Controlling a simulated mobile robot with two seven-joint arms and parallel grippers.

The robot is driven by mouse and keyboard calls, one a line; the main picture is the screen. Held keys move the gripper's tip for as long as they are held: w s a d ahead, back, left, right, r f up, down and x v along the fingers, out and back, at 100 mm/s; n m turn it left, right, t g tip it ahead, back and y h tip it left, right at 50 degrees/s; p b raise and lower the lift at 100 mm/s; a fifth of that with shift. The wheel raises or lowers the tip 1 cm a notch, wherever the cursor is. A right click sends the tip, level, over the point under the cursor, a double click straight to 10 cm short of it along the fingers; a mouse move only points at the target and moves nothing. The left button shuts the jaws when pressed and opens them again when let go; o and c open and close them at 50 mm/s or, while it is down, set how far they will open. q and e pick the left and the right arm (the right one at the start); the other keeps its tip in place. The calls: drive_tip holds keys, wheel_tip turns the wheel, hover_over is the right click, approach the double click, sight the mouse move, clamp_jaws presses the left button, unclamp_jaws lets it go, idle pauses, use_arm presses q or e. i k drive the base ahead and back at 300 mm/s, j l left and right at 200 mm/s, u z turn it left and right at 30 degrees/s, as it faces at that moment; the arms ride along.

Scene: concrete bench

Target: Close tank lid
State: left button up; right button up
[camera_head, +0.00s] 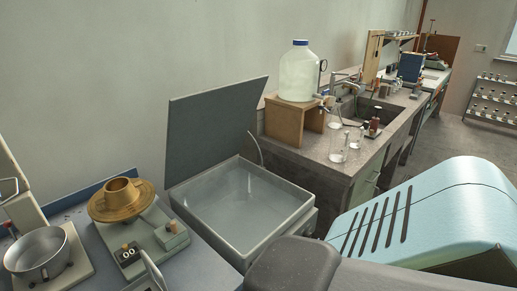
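The tank (292,217) is a wide, shallow, light grey open-topped basin in the middle of the head view. Its inside looks whitish and glossy; I cannot tell if it holds liquid. The tank lid (212,128) is a flat dark grey panel. It stands raised nearly upright along the tank's back left edge, in front of the wall, so the tank is open. Neither of my grippers shows in this view. The tank's front right corner is partly hidden by a dark shape at the bottom.
Left of the tank are a brass-coloured round device (122,199) and a metal bowl (37,250) on a blue-grey bench. Behind right, a large jug (299,73) stands on a wooden stand (285,120), with glass flasks (338,146) near a sink.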

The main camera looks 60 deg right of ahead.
sight(206, 128)
drive_tip(key=z, duration=0.45)
drive_tip(key=j+z, duration=0.1)
drive_tip(key=z, duration=0.85)
drive_tip(key=j+z, duration=0.1)
drive_tip(key=z, duration=0.4)
